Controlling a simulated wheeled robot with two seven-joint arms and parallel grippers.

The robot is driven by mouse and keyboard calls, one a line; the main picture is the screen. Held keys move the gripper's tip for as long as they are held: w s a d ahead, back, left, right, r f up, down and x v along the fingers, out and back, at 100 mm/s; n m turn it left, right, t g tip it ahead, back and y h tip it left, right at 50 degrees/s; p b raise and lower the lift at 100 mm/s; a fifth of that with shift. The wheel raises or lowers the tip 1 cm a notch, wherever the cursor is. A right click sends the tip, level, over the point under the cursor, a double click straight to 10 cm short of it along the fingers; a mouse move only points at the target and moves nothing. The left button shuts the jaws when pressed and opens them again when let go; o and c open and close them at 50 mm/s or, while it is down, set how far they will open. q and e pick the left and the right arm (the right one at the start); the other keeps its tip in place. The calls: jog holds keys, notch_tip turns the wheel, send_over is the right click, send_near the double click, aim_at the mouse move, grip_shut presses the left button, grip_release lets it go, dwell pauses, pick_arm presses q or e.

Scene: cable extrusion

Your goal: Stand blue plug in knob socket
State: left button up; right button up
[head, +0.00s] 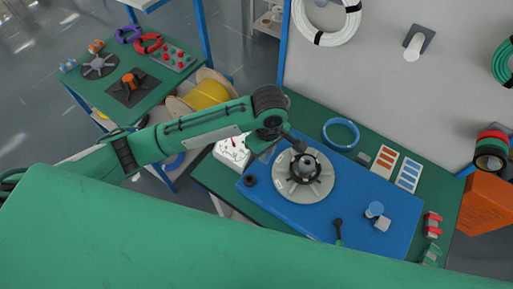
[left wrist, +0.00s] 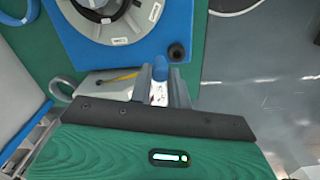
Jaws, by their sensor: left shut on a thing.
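My left gripper (head: 263,154) hangs over the left edge of the blue mat (head: 283,213), beside the grey round disc. In the left wrist view, the gripper (left wrist: 161,88) is shut on the blue plug (left wrist: 160,72), whose rounded blue end shows between the fingers. The plug's lower part is hard to make out. A small black ring-like piece (head: 250,181), possibly the knob socket, sits on the mat's left corner. It also shows in the left wrist view (left wrist: 176,52), just beyond the fingertips and apart from the plug. My right gripper is not in view.
The grey disc (head: 317,190) with a dark hub stands mid-mat. A white box (head: 232,151) lies left of the mat. A panel (head: 380,80) rises behind.

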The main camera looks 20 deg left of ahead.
pick_arm(q)
jog(key=w+d+p, duration=0.4)
jog(key=w+d, duration=0.1)
jog(key=d, duration=0.7)
dwell(0.3)
jog(key=shift+f, duration=0.1)
dwell(0.4)
jog(key=shift+f, duration=1.9)
jog(key=shift+f+p, duration=0.35)
jog(key=shift+p, duration=0.3)
jog(key=o, duration=0.8)
